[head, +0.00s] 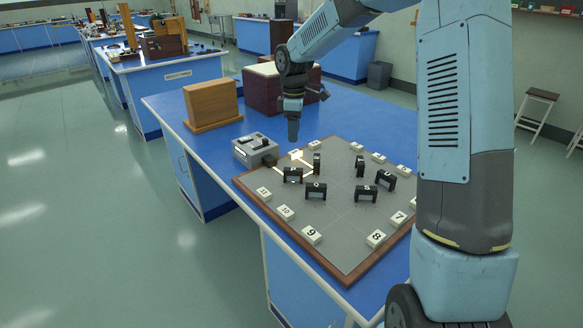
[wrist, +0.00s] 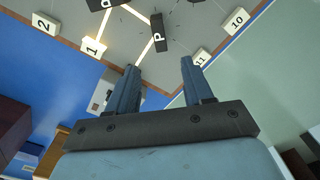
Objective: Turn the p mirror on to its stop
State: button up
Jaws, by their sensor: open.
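The p mirror is a small black block with a white letter P, standing near the edge of the grey board. It shows in the wrist view (wrist: 157,34), beyond my open fingers (wrist: 160,68), and in the head view (head: 293,175). A pale light beam reaches it and another leaves it. My gripper (head: 293,132) points down above the bench, behind and apart from the mirror, and holds nothing. The mirror's stop cannot be made out.
The grey board (head: 345,215) has a wooden rim, several other black mirrors and numbered white blocks; block 1 (wrist: 94,47) glows. A grey source box (head: 255,150) stands at its left corner. A wooden box (head: 211,103) and dark red case (head: 268,92) stand behind.

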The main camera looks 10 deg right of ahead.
aim_at(293, 169)
notch_tip(293, 169, down, 14)
dwell(0.6)
jog(key=shift+c, duration=0.3)
grip_shut()
jog(key=shift+a, duration=0.4)
jog(key=shift+d, duration=0.25)
